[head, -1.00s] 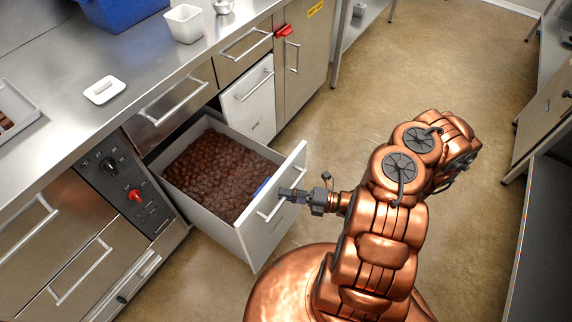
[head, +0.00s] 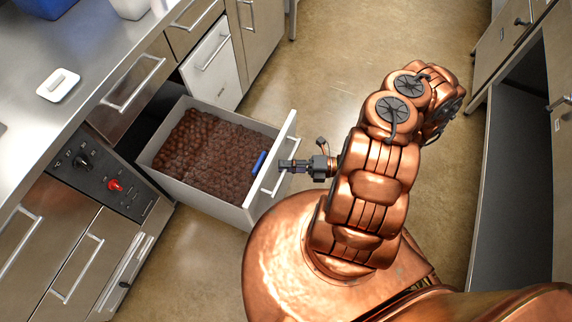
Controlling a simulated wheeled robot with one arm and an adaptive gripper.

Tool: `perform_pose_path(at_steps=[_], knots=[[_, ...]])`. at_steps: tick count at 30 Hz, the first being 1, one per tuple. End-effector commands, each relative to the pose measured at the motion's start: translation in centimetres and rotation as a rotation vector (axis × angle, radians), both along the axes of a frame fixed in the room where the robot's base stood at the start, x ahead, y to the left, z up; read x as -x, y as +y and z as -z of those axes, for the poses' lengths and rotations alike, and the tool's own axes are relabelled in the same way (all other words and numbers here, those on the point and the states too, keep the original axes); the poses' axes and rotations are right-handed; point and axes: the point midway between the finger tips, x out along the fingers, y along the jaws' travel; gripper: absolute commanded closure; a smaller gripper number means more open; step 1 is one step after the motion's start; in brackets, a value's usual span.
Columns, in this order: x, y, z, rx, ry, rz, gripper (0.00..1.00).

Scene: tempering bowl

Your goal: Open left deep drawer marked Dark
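The deep drawer (head: 215,207) stands pulled far out from the left counter. It is filled with dark brown pieces (head: 205,155), and a blue item (head: 259,162) lies inside by its front panel. Its bar handle (head: 270,188) is on the outside of that panel. No label can be read on the panel from here. My gripper (head: 283,165) is at the middle of the handle, with its fingertips overlapping the bar. The fingers are too small to tell whether they are closed around it or only beside it.
A closed white-fronted drawer (head: 212,70) is just beyond the open one. A control panel (head: 95,175) with black and red knobs is on the near side. A white lidded item (head: 58,85) lies on the counter. Floor (head: 330,75) is clear beyond my arm; another cabinet (head: 510,150) stands right.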

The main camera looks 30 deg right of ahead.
Motion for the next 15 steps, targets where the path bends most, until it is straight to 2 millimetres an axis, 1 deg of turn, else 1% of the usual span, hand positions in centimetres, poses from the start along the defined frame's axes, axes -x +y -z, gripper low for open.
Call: perform_pose_path(at_steps=[1, 5, 6, 15], knots=[[0.02, 0.01, 0.0, 0.0, 0.0, -0.001, 0.75], [0.04, 0.04, 0.01, 0.0, 0.0, -0.002, 0.62], [0.06, 0.06, 0.02, 0.0, 0.0, -0.002, 0.6], [0.12, -0.02, 0.03, 0.001, 0.0, -0.003, 0.6]])
